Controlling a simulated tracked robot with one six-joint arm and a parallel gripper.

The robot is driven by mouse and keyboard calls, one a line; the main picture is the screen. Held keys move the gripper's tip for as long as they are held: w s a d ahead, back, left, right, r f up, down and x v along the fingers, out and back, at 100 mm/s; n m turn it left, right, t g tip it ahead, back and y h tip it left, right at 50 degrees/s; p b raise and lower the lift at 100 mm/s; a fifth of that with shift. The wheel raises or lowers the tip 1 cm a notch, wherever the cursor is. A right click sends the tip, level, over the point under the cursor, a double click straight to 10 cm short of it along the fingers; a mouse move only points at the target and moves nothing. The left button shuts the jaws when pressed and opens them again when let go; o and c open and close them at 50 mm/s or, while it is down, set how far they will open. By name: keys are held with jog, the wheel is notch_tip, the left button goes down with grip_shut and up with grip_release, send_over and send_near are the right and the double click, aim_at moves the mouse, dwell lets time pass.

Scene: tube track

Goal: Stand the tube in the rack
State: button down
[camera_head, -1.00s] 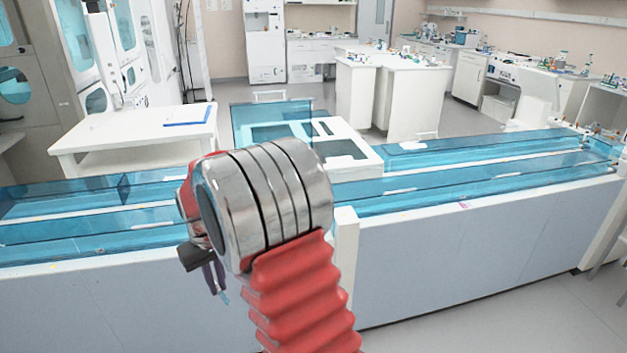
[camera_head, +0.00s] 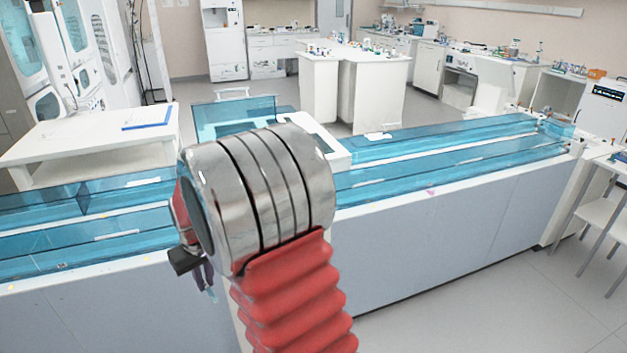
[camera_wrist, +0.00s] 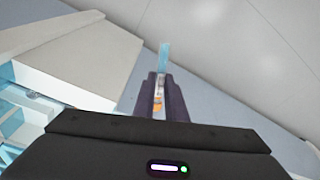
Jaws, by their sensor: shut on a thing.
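My gripper (camera_wrist: 160,88) is shut on a slim tube (camera_wrist: 164,58) in the wrist view. The tube's light blue end sticks out past the dark fingers, and an orange and white part shows between them. In the head view my gripper (camera_head: 205,272) is a small dark shape at the lower left of my arm, largely hidden behind it. A bit of the light blue tube end (camera_head: 212,292) hangs below it. I cannot make out the rack in either view.
A long white counter (camera_head: 440,225) with blue transparent track covers (camera_head: 450,163) crosses in front of me. A white table (camera_head: 90,140) with a blue-edged sheet (camera_head: 147,119) stands behind it at left.

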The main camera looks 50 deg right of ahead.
jog(key=s+d+f+m+t+h, duration=0.1)
jog(key=s+d+f+m, duration=0.1)
jog(key=d, duration=0.5)
jog(key=s+d+f+m+t+h, duration=0.1)
jog(key=s+d+f+m+t, duration=0.1)
jog(key=d, duration=0.5)
jog(key=shift+s+d+f+t+h, duration=0.3)
jog(key=shift+s+d+f+h, duration=0.1)
jog(key=shift+f, duration=0.35)
